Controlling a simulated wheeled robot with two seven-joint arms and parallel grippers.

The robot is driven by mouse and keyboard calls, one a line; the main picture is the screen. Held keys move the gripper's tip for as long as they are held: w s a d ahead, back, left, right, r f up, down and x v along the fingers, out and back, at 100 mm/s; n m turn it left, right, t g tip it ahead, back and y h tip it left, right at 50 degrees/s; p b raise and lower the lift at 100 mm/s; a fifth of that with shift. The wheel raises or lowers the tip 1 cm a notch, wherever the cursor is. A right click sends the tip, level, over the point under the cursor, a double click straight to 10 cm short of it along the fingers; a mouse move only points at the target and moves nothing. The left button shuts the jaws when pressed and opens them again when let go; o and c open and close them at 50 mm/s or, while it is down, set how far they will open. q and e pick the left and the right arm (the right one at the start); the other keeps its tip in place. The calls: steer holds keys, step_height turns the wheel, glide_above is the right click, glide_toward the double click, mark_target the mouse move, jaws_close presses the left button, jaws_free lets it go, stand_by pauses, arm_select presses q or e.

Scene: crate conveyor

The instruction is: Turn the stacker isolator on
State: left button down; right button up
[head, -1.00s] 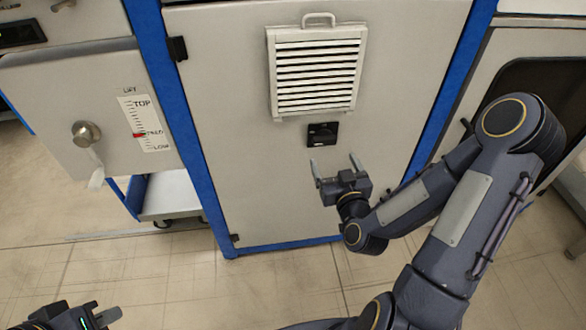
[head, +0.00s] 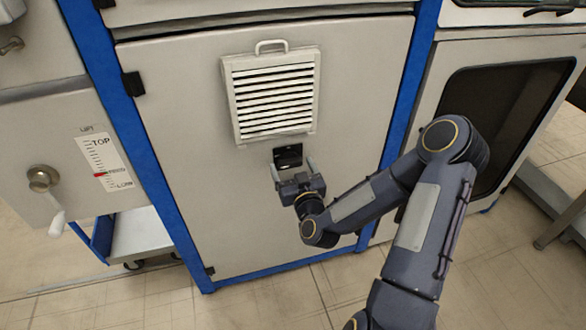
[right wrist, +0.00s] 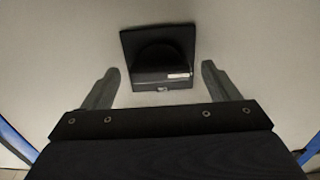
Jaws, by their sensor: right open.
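The stacker isolator (head: 288,155) is a small black square switch on the grey cabinet door, just below the white louvred vent. It also shows in the right wrist view (right wrist: 158,50) as a black plate with a rounded dark knob and a small pale label. The knob's exact position is too dark to tell. My right gripper (head: 292,170) is open and empty. Its fingers point at the door, one to each side of the switch's lower part; in the right wrist view (right wrist: 160,88) they stand apart from the plate. My left gripper is out of the picture.
The white louvred vent (head: 272,95) with a handle sits right above the switch. Blue frame posts (head: 130,150) edge the door. At the left are a lift lever (head: 45,182) and a TOP-to-LOW scale (head: 104,162). The floor in front is clear.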

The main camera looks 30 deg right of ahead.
steer(key=shift+c, duration=0.3)
steer(key=c, duration=0.9)
